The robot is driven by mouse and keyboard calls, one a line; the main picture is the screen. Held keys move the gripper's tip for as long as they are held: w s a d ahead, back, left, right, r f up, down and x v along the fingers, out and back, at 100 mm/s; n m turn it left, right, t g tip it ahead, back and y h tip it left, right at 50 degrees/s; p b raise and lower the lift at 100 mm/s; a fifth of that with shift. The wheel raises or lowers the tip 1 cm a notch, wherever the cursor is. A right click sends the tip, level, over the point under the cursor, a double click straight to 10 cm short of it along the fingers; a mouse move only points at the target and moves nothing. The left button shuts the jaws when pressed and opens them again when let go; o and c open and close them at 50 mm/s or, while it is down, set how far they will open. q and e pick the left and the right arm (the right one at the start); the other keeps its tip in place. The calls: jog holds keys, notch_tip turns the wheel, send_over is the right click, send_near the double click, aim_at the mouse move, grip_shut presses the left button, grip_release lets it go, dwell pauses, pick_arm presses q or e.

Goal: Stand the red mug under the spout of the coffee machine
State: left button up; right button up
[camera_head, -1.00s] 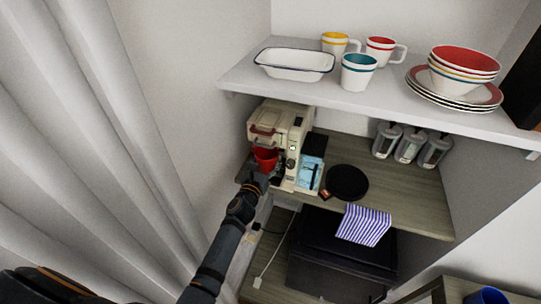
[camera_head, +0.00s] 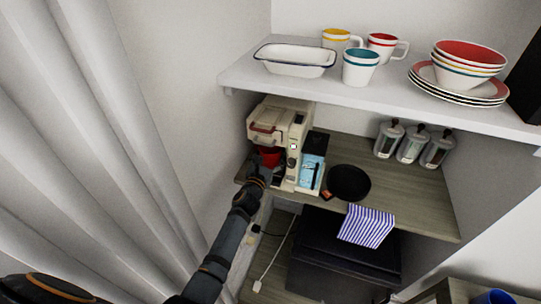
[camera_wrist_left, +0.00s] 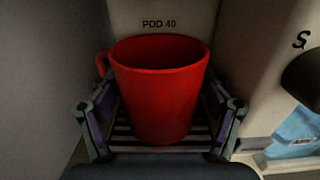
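The red mug (camera_head: 268,157) is at the front of the cream coffee machine (camera_head: 281,128), below its upper part. In the left wrist view the mug (camera_wrist_left: 160,92) is upright on the slatted drip tray (camera_wrist_left: 122,133), with its handle to the left. My left gripper (camera_head: 263,171) is in front of the mug. In the left wrist view its two fingers (camera_wrist_left: 162,118) are spread to either side of the mug, with gaps showing between them and its wall. The spout itself is hidden. My right gripper is not in view.
A blue packet (camera_head: 311,172), a black round plate (camera_head: 348,183) and a striped cloth (camera_head: 366,225) are to the right on the counter (camera_head: 408,205). Three canisters (camera_head: 412,145) stand at the back. A white shelf (camera_head: 390,97) with crockery hangs above. A wall is close on the left.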

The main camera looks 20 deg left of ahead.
pick_arm(q)
jog(key=shift+r, duration=0.1)
jog(key=shift+s+r+p, duration=0.15)
jog(key=shift+r+p, duration=0.05)
jog(key=shift+p, duration=0.1)
jog(key=s, duration=1.1)
jog(key=shift+s+a, duration=0.2)
jog(key=shift+s, duration=0.2)
jog(key=shift+f, duration=0.1)
